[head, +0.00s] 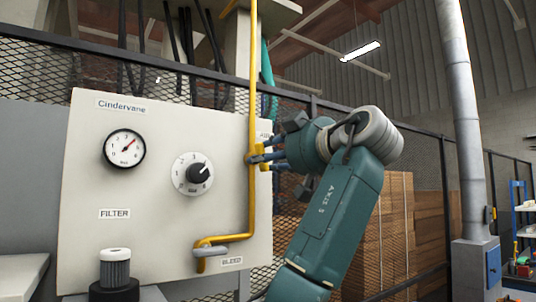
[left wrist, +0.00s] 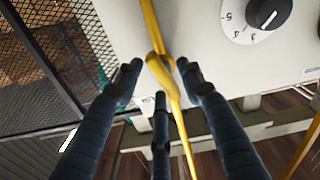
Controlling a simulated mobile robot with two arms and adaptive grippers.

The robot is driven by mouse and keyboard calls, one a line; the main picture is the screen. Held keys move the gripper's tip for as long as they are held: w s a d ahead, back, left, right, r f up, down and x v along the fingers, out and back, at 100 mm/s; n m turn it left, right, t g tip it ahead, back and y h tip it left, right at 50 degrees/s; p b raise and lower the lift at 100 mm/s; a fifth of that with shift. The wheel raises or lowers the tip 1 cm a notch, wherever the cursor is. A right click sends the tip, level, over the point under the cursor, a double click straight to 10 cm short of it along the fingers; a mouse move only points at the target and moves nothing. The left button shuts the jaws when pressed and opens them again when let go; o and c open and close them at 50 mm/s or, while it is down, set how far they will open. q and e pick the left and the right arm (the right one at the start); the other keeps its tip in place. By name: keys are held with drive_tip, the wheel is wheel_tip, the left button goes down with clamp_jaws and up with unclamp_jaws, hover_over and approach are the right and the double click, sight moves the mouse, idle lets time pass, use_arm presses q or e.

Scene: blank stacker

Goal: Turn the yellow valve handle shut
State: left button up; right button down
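A yellow valve handle (left wrist: 160,72) sits on the thin yellow pipe (left wrist: 147,18) in the left wrist view. In the head view the pipe (head: 252,100) runs down the right side of a cream panel (head: 90,180), and my gripper partly hides the valve. My left gripper (head: 258,158) is at the valve, reaching in from the right. In the left wrist view its dark fingers (left wrist: 159,72) stand on both sides of the handle, with small gaps visible, so it looks open around it. Contact cannot be told. My right gripper is not in view.
The panel carries a gauge (head: 124,148), a black dial knob (head: 200,173), and a low yellow pipe bend (head: 222,240) above a BLEED label (head: 231,261). Mesh fencing (head: 425,160) and brown stacks (head: 395,225) are behind my arm.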

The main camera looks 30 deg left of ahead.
use_arm(q)
drive_tip(key=shift+c, duration=0.3)
clamp_jaws()
drive_tip(key=shift+n, duration=0.3)
drive_tip(key=shift+s+r+n+p, duration=0.15)
drive_tip(key=shift+n+p, duration=0.75)
drive_tip(key=shift+n, duration=2.65)
drive_tip(key=shift+s+n+p, duration=0.1)
drive_tip(key=shift+n+p, duration=0.8)
drive_tip(key=shift+n, duration=2.65)
